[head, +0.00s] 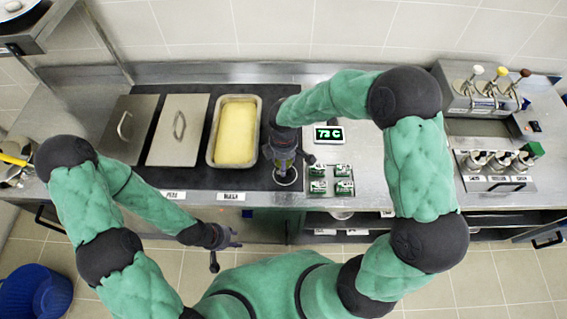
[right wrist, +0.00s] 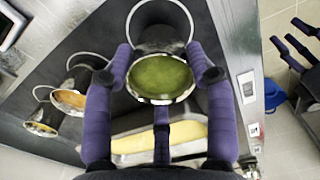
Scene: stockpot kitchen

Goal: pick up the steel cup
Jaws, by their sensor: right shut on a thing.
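The steel cup (right wrist: 160,82) has a dark metal body and green contents. It sits between the purple fingers of my right gripper (right wrist: 162,70), which is shut on it. In the head view my right gripper (head: 284,165) points down over the dark counter strip, just right of the yellow pan, and hides most of the cup. A pale ring shows on the strip beside the cup; I cannot tell how far the cup is above it. My left gripper (head: 230,238) is open and empty in front of the counter, away from the cup.
Orange-filled cups (right wrist: 70,101) stand beside the held cup in the right wrist view. A yellow-filled pan (head: 236,130) and lidded pans (head: 178,130) lie left. A 73 C display (head: 328,134) and small green-and-white packets (head: 331,179) lie right. Pump dispensers (head: 485,95) stand far right.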

